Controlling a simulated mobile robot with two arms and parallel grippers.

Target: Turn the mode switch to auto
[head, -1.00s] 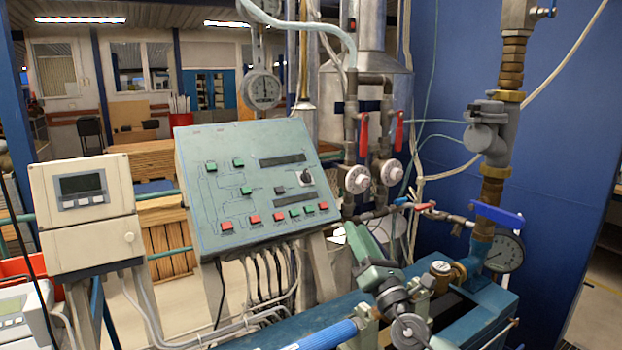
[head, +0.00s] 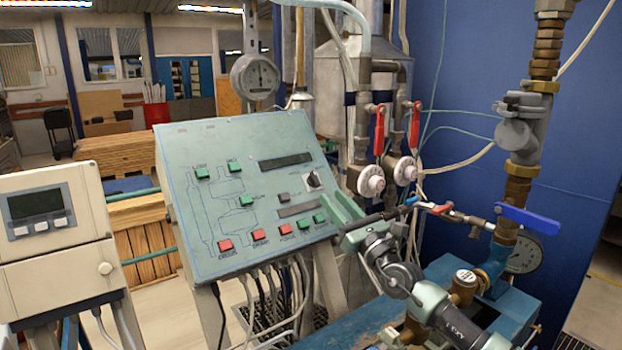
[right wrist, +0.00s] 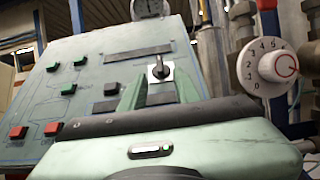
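The mode switch (head: 314,180) is a black rotary knob on a small white plate, at the right side of the sloped green control panel (head: 215,262). In the right wrist view the knob (right wrist: 158,70) shows between the two fingertips, beyond them. Its labels are too small to read. My right gripper (head: 343,206) is open and empty, just below and right of the switch, with its pale green fingers pointing at the panel. I see a gap between fingers and knob. My left gripper is not in view.
Green and red buttons, such as a red one (head: 286,229), sit near the switch. Two white dials (head: 371,181) and red-handled valves (head: 380,130) stand right of the panel. A beige meter box (head: 55,240) is at left. Pipework with a blue lever (head: 527,218) is at right.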

